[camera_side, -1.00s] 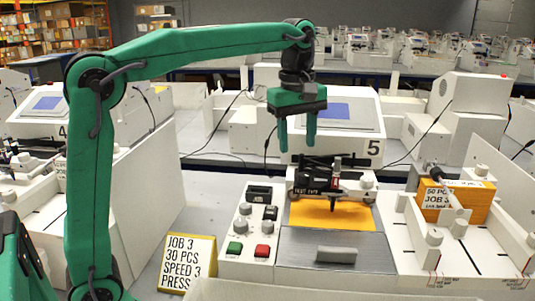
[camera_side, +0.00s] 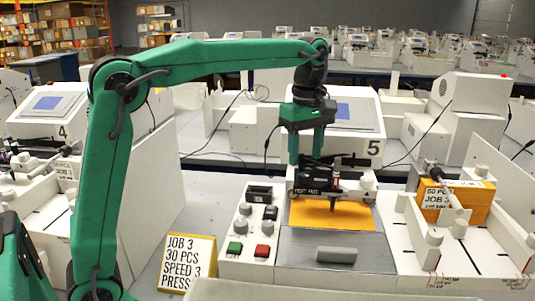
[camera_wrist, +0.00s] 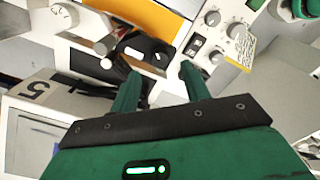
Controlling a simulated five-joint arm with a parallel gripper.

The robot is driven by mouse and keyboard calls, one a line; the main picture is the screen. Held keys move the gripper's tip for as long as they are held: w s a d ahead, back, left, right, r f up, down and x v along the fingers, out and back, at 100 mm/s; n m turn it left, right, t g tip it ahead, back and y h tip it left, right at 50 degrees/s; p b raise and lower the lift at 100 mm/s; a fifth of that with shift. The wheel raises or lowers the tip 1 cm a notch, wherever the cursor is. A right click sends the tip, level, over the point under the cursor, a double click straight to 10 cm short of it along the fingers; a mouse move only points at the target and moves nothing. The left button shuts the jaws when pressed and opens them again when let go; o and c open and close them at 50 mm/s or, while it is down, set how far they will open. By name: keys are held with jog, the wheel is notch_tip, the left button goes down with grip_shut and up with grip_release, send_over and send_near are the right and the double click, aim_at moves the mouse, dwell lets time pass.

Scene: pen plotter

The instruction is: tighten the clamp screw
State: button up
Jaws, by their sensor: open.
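The plotter's black pen carriage (camera_side: 335,185) sits above an orange sheet (camera_side: 315,215), with a pen (camera_side: 337,172) upright in it. In the wrist view, the carriage (camera_wrist: 148,50) is just beyond my fingers, with a small dark round knob (camera_wrist: 106,44) at one end that looks like the clamp screw. My gripper (camera_side: 305,159) points down over the left part of the carriage, its fingers apart. In the wrist view my gripper (camera_wrist: 158,70) has nothing between its fingertips.
A control panel (camera_side: 228,222) with knobs and green and red buttons stands left of the sheet. A grey handle (camera_side: 336,254) is at the front. An orange stack (camera_side: 465,205) stands at the right among white posts.

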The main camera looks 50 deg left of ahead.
aim_at(304, 174)
jog(key=shift+f, duration=2.35)
jog(key=c, duration=1)
